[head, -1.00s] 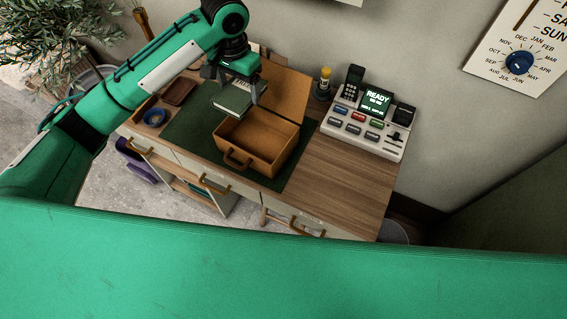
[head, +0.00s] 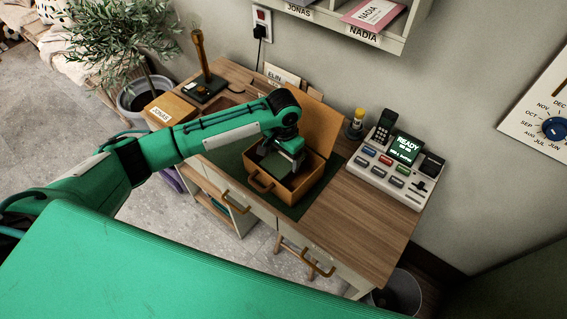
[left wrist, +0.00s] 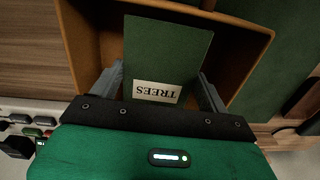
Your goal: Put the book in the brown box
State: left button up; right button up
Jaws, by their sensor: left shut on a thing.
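The brown box (head: 309,182) stands open on the green mat on the desk, its lid raised at the back and its handle at the front. My left gripper (head: 281,163) is at the box's opening, shut on the green book (head: 273,166). In the left wrist view the book (left wrist: 165,55) shows a label reading TREES and sits between the two fingers (left wrist: 165,88), inside the outline of the box's walls (left wrist: 250,50). I cannot tell whether the book touches the box floor. My right gripper is not in view.
A control console (head: 388,172) with a phone and screen stands right of the box. A small yellow-topped bottle (head: 356,124) is behind it. The desk's right front (head: 350,235) is bare.

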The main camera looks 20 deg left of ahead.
aim_at(283, 166)
pick_arm(q)
jog(key=shift+f, duration=2.35)
jog(key=shift+f, duration=0.1)
jog(key=o, duration=1)
jog(key=shift+o, duration=0.2)
notch_tip(283, 166, up, 12)
jog(key=shift+r+b, duration=0.15)
jog(key=shift+b, duration=0.25)
